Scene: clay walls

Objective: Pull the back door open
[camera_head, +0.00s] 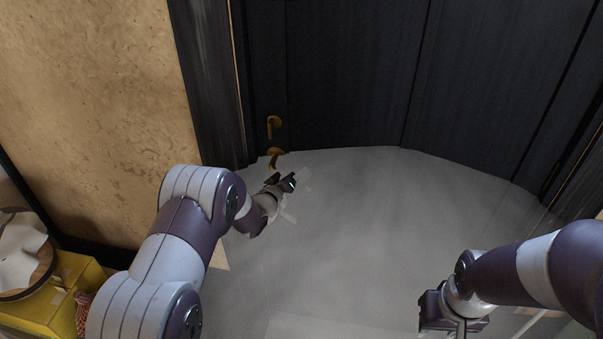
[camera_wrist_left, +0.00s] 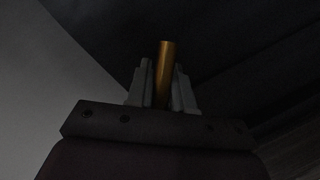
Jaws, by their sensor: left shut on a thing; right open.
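The back door (camera_head: 340,70) is dark and panelled and fills the top of the head view. Two brass-coloured fittings show near its left edge, an upper one (camera_head: 274,126) and a lower curved handle (camera_head: 274,157). My left gripper (camera_head: 276,176) is at the lower handle. In the left wrist view a brass-coloured handle bar (camera_wrist_left: 164,72) stands between the two fingers of the left gripper (camera_wrist_left: 161,88), which is shut on it. My right gripper (camera_head: 450,318) is open at the lower right, well away from the door; its fingertips are hard to make out.
A rough tan wall (camera_head: 90,100) with a dark door frame (camera_head: 208,80) stands left of the door. A yellow box (camera_head: 65,300) with items on it is at the lower left. The pale grey floor (camera_head: 380,215) in front of the door is clear.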

